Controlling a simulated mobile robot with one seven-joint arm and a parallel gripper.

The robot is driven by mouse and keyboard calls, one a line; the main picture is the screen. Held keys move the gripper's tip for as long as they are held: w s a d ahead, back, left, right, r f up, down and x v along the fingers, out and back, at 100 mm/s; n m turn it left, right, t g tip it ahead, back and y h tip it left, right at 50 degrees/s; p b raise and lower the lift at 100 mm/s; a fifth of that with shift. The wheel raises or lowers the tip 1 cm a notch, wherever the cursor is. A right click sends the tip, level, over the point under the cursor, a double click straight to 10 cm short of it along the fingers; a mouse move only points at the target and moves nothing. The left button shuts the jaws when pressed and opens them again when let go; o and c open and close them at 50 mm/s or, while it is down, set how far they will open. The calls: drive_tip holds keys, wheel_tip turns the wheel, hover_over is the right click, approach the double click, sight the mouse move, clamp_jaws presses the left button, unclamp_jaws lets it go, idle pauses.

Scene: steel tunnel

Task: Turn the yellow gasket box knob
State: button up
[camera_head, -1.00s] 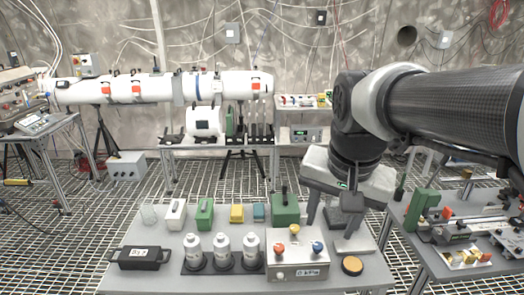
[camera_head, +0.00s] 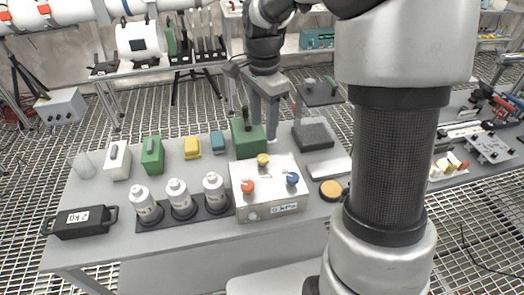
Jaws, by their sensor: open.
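A pale metal box (camera_head: 240,210) with a "0 kPa" label stands on the grey table. On its top are a yellow knob (camera_head: 263,160) at the back, a red-orange knob (camera_head: 247,187) at front left and a blue knob (camera_head: 292,179) at front right. My gripper (camera_head: 264,128) points down with its two fingers apart and nothing visible between them. It appears behind the yellow knob, by the green block with a black handle (camera_head: 246,143). The lower finger ends are partly hidden, so I cannot tell their exact height.
White bottles (camera_head: 180,199) stand on a dark tray left of the box. Behind them are small green, yellow and blue boxes. A black 2 kg weight (camera_head: 82,221) lies at the left. A dark block (camera_head: 313,135) and an orange-topped round piece (camera_head: 331,190) are at the right.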

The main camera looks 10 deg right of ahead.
sight(263, 157)
wheel_tip(263, 157, down, 11)
drive_tip(key=shift+f+b, duration=0.2)
drive_tip(key=shift+b, duration=0.35)
drive_tip(key=c, duration=1.1)
drive_tip(key=shift+o, duration=0.2)
drive_tip(key=shift+n, duration=0.3)
